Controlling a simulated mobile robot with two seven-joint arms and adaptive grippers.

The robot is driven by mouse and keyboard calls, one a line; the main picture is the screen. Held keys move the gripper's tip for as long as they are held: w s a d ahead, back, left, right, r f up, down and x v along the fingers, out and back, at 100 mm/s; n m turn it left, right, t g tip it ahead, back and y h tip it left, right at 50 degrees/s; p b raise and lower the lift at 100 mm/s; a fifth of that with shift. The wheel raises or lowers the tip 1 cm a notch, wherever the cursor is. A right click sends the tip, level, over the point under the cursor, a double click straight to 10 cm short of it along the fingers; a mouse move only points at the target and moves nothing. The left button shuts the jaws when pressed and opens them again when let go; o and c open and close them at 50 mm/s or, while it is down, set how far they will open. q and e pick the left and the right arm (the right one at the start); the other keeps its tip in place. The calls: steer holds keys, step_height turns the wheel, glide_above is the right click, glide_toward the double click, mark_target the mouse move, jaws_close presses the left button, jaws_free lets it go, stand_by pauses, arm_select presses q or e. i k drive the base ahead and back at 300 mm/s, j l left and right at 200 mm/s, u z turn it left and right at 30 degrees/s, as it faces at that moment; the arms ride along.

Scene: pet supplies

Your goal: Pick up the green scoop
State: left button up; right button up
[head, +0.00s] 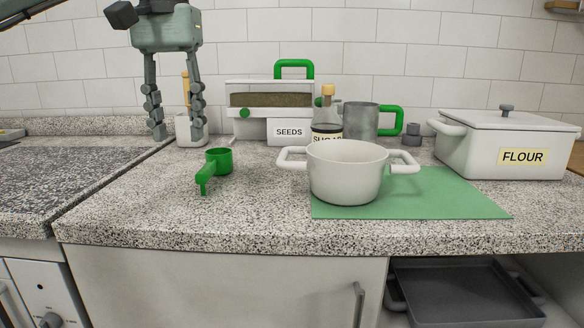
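A green scoop (218,161) lies on the speckled countertop left of the white pot, its handle reaching toward the front edge and left. My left gripper (178,136) hangs in the upper left with its two long fingers apart, pointing down. It is empty of the scoop and shows higher in the picture and to the left of it. A white holder stands behind the fingers and is partly hidden by them. My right gripper does not show.
A white two-handled pot (345,172) stands on a green mat (450,196). Behind are a seeds dispenser (270,100), a metal cup with green handle (361,120) and a small jar. A flour box (505,145) stands right. The counter in front of the scoop is clear.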

mark_target(219, 162)
steer(key=k, duration=1.05)
